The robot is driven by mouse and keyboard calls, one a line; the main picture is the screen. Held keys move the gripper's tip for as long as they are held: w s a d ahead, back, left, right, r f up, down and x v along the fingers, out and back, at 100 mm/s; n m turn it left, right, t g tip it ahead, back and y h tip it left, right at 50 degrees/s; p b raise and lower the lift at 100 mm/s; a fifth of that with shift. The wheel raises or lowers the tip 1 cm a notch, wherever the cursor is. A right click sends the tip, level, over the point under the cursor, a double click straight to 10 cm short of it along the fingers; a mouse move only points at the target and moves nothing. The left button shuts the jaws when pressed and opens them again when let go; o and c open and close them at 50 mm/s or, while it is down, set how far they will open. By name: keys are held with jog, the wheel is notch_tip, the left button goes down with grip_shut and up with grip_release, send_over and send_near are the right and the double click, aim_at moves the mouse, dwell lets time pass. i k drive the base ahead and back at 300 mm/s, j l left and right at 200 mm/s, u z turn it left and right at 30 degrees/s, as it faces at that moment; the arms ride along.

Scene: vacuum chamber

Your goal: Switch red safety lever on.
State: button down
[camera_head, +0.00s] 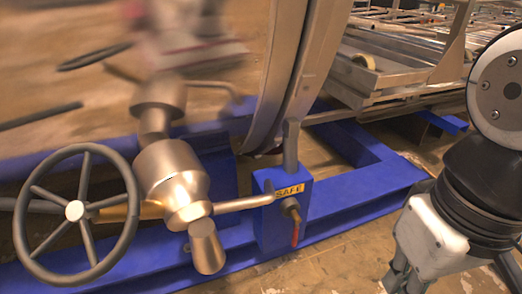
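The red safety lever (295,235) is a small red handle hanging down from a brass fitting (291,208). The fitting is on the front of a blue box (268,228) with a yellow "SAFE" label (289,190). My gripper (398,280) is at the lower right, to the right of the lever and apart from it. It points down and its fingertips are near or past the bottom edge of the picture. I cannot tell whether it is open or shut.
A dark handwheel (75,211) and a metal valve body (174,182) stand to the left. A thin metal pipe (243,203) runs to the blue box. Blue frame beams (352,188) lie behind. A metal rack (392,75) stands at the back right. Brown floor shows between lever and gripper.

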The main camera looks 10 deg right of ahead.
aim_at(295, 236)
jog(key=j, duration=0.15)
jog(key=l+u, duration=0.3)
jog(key=l, duration=0.35)
jog(key=l+u, duration=0.3)
jog(key=l, duration=0.4)
jog(key=k+l+u, duration=0.1)
jog(key=l+u, duration=0.2)
jog(key=l, duration=0.35)
